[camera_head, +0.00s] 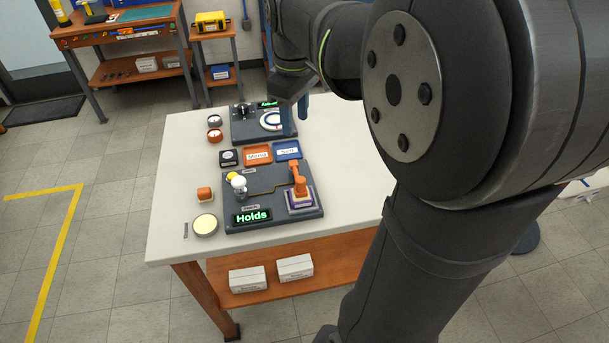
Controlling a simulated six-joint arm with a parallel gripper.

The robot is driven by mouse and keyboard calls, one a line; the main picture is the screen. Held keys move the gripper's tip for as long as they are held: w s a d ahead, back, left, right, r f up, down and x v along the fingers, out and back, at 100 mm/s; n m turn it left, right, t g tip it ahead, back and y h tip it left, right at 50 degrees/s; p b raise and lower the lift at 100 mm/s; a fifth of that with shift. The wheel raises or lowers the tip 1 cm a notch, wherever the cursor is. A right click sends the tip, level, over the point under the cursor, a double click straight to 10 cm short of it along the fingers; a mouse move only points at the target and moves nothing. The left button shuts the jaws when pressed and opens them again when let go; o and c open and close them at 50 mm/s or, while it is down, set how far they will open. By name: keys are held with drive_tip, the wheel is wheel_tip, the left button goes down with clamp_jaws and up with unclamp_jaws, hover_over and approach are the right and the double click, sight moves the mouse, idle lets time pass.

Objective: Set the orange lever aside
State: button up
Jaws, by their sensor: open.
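The orange lever (299,179) stands upright on a white and purple base (300,201) at the right side of the front dark board (262,220). A display (252,216) on this board reads "Holds" in green. My gripper (296,121) has blue fingers and hangs over the right side of the rear dark board (250,130), beyond the lever and apart from it. It is open, and I see nothing between its fingers. My arm hides part of the gripper and the right side of the table.
An orange tray (257,160) and a blue tray (287,156) with labels lie between the boards. A white-knobbed part (239,188) stands on the front board's left. A round tin (205,225) and an orange piece (204,194) lie left. The white table's (180,165) left strip is mostly bare.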

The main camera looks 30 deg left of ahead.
drive_tip(key=d+m, duration=0.2)
approach(301, 179)
wheel_tip(301, 179, down, 10)
drive_tip(key=shift+w+f, duration=0.1)
drive_tip(key=shift+f, duration=0.05)
idle(0.3)
clamp_jaws()
